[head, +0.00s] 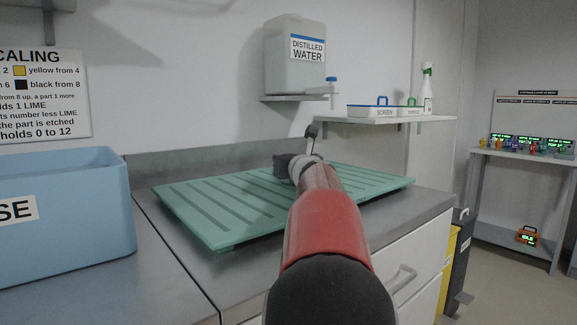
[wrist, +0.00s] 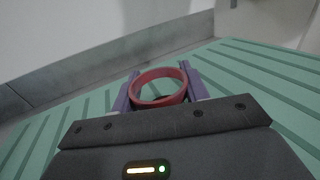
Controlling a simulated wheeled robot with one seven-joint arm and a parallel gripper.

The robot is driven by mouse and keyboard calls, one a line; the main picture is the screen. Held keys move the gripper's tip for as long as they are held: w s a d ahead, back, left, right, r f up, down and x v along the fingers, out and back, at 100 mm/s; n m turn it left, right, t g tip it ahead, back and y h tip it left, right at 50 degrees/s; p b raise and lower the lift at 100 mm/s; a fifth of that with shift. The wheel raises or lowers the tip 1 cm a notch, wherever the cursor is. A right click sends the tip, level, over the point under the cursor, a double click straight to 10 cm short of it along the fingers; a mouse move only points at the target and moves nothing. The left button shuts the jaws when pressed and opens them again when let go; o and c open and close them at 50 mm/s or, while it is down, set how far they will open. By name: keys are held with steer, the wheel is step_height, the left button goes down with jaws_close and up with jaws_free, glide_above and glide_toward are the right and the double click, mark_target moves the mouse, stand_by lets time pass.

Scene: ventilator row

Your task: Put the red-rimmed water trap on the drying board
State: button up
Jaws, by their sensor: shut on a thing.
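The drying board is a green slotted board on the grey counter, seen in the head view (head: 210,216) and under the gripper in the wrist view (wrist: 245,75). In the head view my gripper (head: 290,163) is over the back middle of the board. My arm hides the trap there. I cannot tell whether the trap touches the board.
A blue bin (head: 65,225) stands on the counter at the left. A shelf (head: 385,120) with trays and a spray bottle (head: 427,88) is on the wall behind. A distilled water container (head: 290,70) sits above the board. The visible board surface is bare.

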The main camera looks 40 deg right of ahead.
steer(key=o, duration=0.6)
steer(key=shift+f, duration=0.1)
steer(key=o, duration=0.4)
steer(key=shift+o, duration=0.2)
steer(key=shift+r, duration=0.25)
steer(key=b+v, duration=0.1)
steer(key=v, duration=1.1)
steer(key=shift+f, duration=0.1)
